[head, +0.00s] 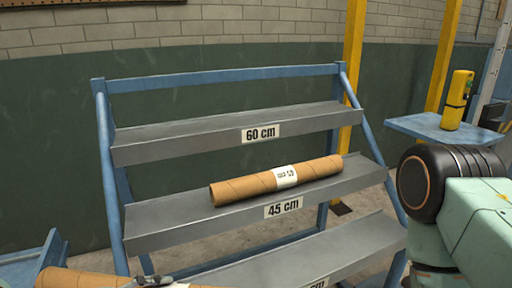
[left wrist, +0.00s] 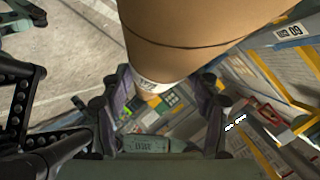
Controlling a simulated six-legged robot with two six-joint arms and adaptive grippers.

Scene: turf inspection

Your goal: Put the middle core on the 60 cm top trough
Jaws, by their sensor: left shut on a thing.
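A brown cardboard core (head: 255,184) with a white label lies lengthwise on the 45 cm trough (head: 160,228), the middle one of the rack. The 60 cm top trough (head: 190,143) above it is empty. Another brown core (head: 75,279) shows at the bottom left of the head view, partly cut off. My left gripper (head: 155,281) is at this core, low in front of the rack. In the left wrist view, the gripper (left wrist: 165,105) is shut on the core (left wrist: 190,30), which crosses the top of the picture. My right gripper is out of view.
The lowest trough (head: 270,272) shows no core in its visible part. Blue rack posts (head: 112,190) stand at both sides. A blue side table (head: 425,130) with a yellow device (head: 457,100) stands at the right. A blue stand (head: 45,260) is at the lower left.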

